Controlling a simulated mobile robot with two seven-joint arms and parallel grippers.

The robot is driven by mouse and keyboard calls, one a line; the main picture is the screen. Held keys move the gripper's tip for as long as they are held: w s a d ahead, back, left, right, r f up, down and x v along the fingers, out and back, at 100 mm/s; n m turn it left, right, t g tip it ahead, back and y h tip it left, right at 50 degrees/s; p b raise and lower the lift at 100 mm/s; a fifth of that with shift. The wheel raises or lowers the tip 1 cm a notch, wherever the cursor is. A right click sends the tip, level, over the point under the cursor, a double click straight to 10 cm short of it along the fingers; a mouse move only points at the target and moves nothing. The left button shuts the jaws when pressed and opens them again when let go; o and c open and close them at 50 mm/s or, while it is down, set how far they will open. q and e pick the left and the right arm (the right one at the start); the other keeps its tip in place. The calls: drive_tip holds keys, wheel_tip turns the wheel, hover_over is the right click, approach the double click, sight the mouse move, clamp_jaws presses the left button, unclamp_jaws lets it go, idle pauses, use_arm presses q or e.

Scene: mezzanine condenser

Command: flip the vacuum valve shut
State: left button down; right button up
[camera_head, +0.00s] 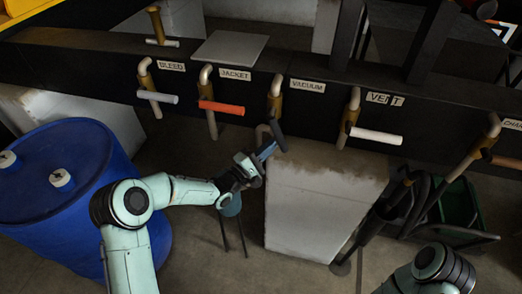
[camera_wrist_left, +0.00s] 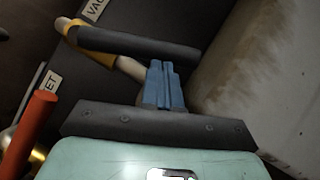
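The vacuum valve (camera_head: 275,88) is a brass body on a pale pipe, beneath the VACUUM label. Its black handle (camera_head: 278,135) slants steeply down and slightly right in the head view. In the left wrist view, the black handle (camera_wrist_left: 140,45) crosses the upper middle. My left gripper (camera_head: 268,152) is at the handle's lower end. Its blue fingers (camera_wrist_left: 163,85) are together with nothing visible between them. Their tips reach the handle's edge; I cannot tell whether they touch it. My right arm shows at the lower right, but its gripper is out of view.
The orange jacket handle (camera_head: 221,107) is left of the vacuum valve, and the white vent handle (camera_head: 375,135) is right. Both stick out sideways. A pale block (camera_head: 320,205) stands below the valve. A blue drum (camera_head: 60,190) is at the left, and a green crate (camera_head: 458,210) at the right.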

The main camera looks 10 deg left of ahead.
sight(282, 149)
use_arm(q)
drive_tip(key=d+n+t+b, duration=0.1)
drive_tip(key=n, duration=0.1)
drive_tip(key=d+n+t+b, duration=0.1)
drive_tip(key=d+b, duration=0.1)
drive_tip(key=d+n+t+b, duration=0.1)
drive_tip(key=n+b, duration=0.1)
drive_tip(key=shift+s+d+r+n+y, duration=0.1)
drive_tip(key=shift+d+r+n+y, duration=0.05)
drive_tip(key=shift+r+n+y, duration=0.2)
drive_tip(key=n+y+b, duration=0.1)
drive_tip(key=d+n+t+b, duration=0.1)
drive_tip(key=shift+d+r+n+t+y+b, duration=0.2)
drive_tip(key=shift+r+n+t+y+b, duration=0.1)
drive_tip(key=shift+r+n+y+b, duration=0.1)
use_arm(e)
wheel_tip(282, 149, down, 8)
drive_tip(key=s, duration=0.2)
use_arm(q)
drive_tip(key=d+r+n+t+y+b, duration=0.3)
drive_tip(key=r+n+y+b, duration=0.2)
drive_tip(key=n, duration=0.8)
drive_tip(key=y+b, duration=0.3)
drive_tip(key=shift+d+r+y, duration=0.35)
drive_tip(key=shift+d+r, duration=0.05)
use_arm(e)
drive_tip(key=w+d+f+t+h, duration=0.1)
drive_tip(key=w+d+f+t, duration=0.2)
drive_tip(key=w+f, duration=0.6)
drive_tip(key=shift+m, duration=0.3)
